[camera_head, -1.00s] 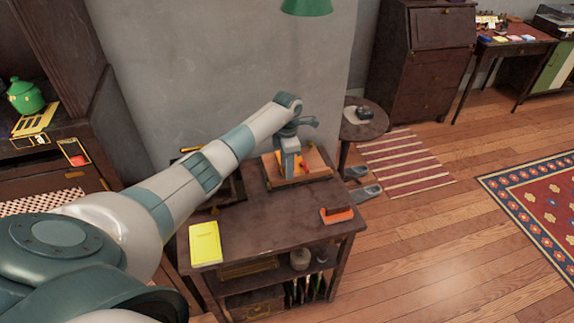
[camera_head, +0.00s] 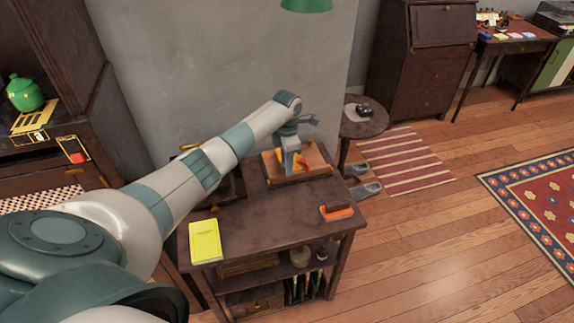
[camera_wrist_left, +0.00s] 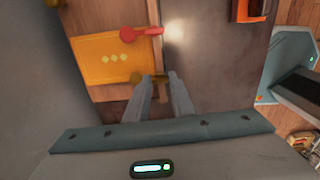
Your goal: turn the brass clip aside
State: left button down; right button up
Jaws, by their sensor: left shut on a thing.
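A shallow wooden box or board (camera_head: 318,161) lies on the dark table's far part. My left gripper (camera_head: 289,174) points down over the board's near edge. In the left wrist view its fingers (camera_wrist_left: 159,77) are close together by the card's lower right corner, shut on the small brass clip (camera_wrist_left: 162,92). The fingers hide much of the clip. My right gripper is out of view.
The dark table (camera_head: 262,222) carries a yellow notepad (camera_head: 205,241) at its front left and an orange-and-dark object (camera_head: 337,212) at its right. The tabletop between them is clear. A grey wall (camera_head: 220,70) rises behind, and a small round table (camera_head: 364,125) stands beyond.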

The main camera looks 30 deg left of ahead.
pick_arm(q)
jog(key=n+b, duration=0.2)
jog(key=shift+n, duration=0.4)
jog(key=n, duration=0.5)
jog(key=shift+b, duration=0.4)
jog(key=n, duration=0.9)
jog(key=shift+n, duration=0.4)
jog(key=c, duration=1.5)
grip_release()
